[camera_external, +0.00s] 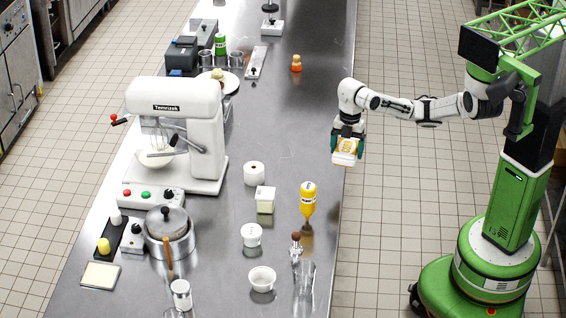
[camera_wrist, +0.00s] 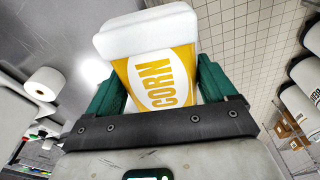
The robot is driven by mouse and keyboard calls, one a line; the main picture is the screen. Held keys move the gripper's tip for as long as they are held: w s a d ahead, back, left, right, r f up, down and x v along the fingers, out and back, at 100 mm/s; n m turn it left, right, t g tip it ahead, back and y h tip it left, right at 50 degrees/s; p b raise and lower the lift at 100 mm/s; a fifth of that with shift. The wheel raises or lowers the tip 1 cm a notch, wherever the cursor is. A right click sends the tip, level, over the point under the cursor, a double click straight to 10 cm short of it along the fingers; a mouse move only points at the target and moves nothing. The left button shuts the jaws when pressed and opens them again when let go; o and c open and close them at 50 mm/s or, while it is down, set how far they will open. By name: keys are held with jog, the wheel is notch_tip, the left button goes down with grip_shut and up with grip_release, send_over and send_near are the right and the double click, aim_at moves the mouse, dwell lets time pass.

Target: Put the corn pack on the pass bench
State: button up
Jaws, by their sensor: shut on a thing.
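The corn pack (camera_external: 346,150) is a white and yellow pack with the word CORN on it. In the wrist view the corn pack (camera_wrist: 157,80) sits between the two green fingers of my gripper (camera_wrist: 160,85), which is shut on it. In the external view my gripper (camera_external: 348,143) holds the pack in the air at the right edge of the long steel bench (camera_external: 285,130). The pack looks slightly tilted. I cannot tell its exact height, and no label in view names the pass bench.
A white mixer (camera_external: 175,130) stands on the bench's left side. A yellow bottle (camera_external: 308,199), a white roll (camera_external: 254,174), a pot (camera_external: 170,235) and white tubs (camera_external: 262,279) stand towards the front. A small orange jar (camera_external: 297,63) stands further back. The bench between jar and bottle is clear.

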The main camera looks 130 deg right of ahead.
jog(key=shift+s+a+r, duration=0.15)
jog(key=shift+s+r, duration=0.1)
jog(key=shift+s, duration=0.1)
jog(key=d+m, duration=0.1)
jog(key=s+d+r+m+p, duration=0.1)
jog(key=d, duration=0.1)
jog(key=d+m, duration=0.1)
jog(key=d, duration=0.1)
jog(key=shift+s+r+p, duration=0.25)
jog(key=shift+s+p, duration=0.1)
jog(key=s+d+f+m+h+p, duration=0.15)
jog(key=s+d+m+p, duration=0.25)
jog(key=s+d+m, duration=1)
jog(key=b, duration=1)
send_over(313, 136)
jog(key=a, duration=0.1)
jog(key=shift+n, duration=0.4)
jog(key=f, duration=0.5)
jog(key=s+f, duration=0.1)
jog(key=f, duration=0.2)
jog(key=shift+a+f, duration=0.15)
jog(key=shift+f, duration=0.05)
jog(key=shift+w+d+f, duration=0.4)
jog(key=shift+f, duration=0.25)
jog(key=shift+f+p, duration=0.35)
jog(key=shift+f, duration=1.25)
jog(key=shift+f, duration=0.15)
